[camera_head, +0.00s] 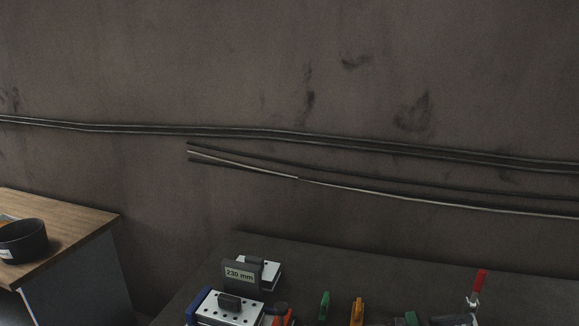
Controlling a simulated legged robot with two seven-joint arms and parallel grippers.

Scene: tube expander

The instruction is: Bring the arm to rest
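Neither of my arms nor either gripper shows in the head view. A dark workbench (330,258) runs along the bottom right. On it stand a block labelled "230 mm" (240,274) and a white perforated block (230,308) with a dark knob and a blue side. An orange and dark tool (281,315), a green piece (324,305), an orange piece (357,311) and a red-handled clamp (477,290) stand to the right, partly cut off by the bottom edge.
A wooden-topped table (70,222) stands at the left with a black round container (22,241) on it. A gap separates it from the workbench. Dark cables or pipes (260,133) run along the stained wall (300,60) behind.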

